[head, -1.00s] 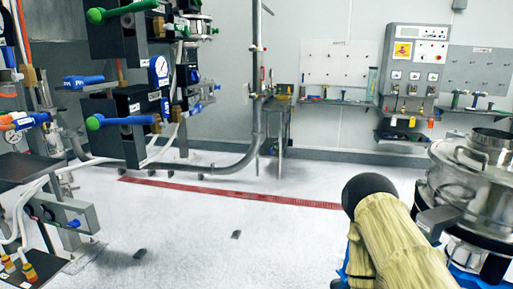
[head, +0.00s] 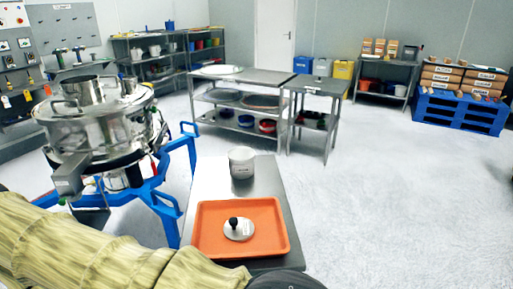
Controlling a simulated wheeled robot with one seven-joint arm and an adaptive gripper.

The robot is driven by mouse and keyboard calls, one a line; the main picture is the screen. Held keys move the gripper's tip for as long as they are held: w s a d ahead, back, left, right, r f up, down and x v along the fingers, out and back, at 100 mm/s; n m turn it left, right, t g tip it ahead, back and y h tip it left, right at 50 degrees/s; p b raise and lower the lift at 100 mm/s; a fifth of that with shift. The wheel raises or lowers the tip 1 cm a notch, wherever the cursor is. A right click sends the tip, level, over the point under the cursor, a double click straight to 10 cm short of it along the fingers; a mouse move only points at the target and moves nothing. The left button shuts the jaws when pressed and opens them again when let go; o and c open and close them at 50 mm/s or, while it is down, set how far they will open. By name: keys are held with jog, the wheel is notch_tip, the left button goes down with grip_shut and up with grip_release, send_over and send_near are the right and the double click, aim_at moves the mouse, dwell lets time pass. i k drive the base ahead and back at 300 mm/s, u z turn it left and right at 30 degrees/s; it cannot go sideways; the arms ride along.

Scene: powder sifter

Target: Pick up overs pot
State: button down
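A small pale grey pot (head: 242,162) with a label too small to read stands upright on a narrow steel table (head: 212,180). It looks like the overs pot, but I cannot confirm this from the label. The steel sifter (head: 95,125) stands to the left on a blue frame (head: 160,190). My sleeved arm crosses the bottom left in front of the table. My gripper is outside the picture, so its state does not show.
An orange tray (head: 205,245) in front of the pot holds a round metal lid (head: 240,230) with a black knob. Behind are a steel bench (head: 250,78), shelves (head: 145,70) and a blue pallet (head: 455,112). Open floor lies to the right.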

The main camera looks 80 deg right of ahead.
aim_at(241, 163)
jog(key=k, duration=0.55)
jog(key=u, duration=0.95)
jog(key=i, duration=1.05)
jog(key=z, duration=3.65)
jog(key=i, duration=0.5)
jog(key=z, duration=1.55)
jog(key=k, duration=0.4)
